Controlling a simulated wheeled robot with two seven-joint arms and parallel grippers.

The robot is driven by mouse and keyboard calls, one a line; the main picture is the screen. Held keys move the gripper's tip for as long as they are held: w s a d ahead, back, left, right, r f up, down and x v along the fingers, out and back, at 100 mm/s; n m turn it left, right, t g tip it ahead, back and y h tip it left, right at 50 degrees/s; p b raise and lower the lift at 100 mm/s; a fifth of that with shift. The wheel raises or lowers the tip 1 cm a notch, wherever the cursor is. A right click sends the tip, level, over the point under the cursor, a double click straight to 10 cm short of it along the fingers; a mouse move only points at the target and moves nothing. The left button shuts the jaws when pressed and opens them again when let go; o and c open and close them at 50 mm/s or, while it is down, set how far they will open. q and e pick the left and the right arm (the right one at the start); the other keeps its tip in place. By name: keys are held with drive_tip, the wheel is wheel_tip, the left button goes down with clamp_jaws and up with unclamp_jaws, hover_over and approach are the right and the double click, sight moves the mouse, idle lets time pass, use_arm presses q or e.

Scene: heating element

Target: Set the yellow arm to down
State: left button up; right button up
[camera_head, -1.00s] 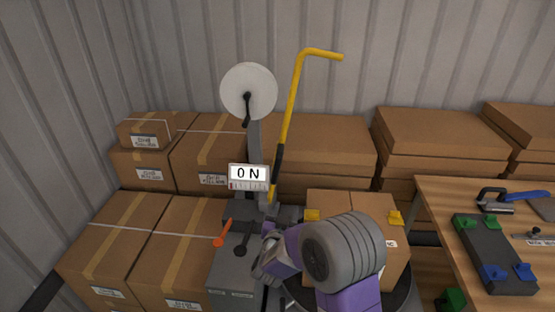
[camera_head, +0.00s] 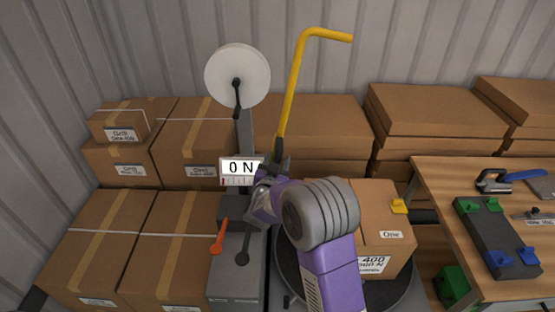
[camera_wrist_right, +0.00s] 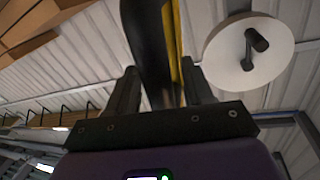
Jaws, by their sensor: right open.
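The yellow arm (camera_head: 292,95) stands up, leaning slightly, with a bent handle at its top pointing right. Its lower part is dark and partly hidden behind my right gripper. My right gripper (camera_head: 274,168) is at the lower part of the yellow arm. In the right wrist view the open fingers (camera_wrist_right: 162,82) stand on either side of the yellow and black arm (camera_wrist_right: 155,45), apart from each other; whether either finger touches it I cannot tell. My left gripper is not in view.
A machine with a white disc (camera_head: 237,73), an "0 N" display (camera_head: 241,170) and an orange lever (camera_head: 218,238) stands left of the arm. Cardboard boxes (camera_head: 85,235) crowd the left and back. A wooden table (camera_head: 450,205) with tools is at right.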

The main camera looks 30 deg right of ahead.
drive_tip(key=shift+w+d, duration=0.2)
clamp_jaws()
idle(0.4)
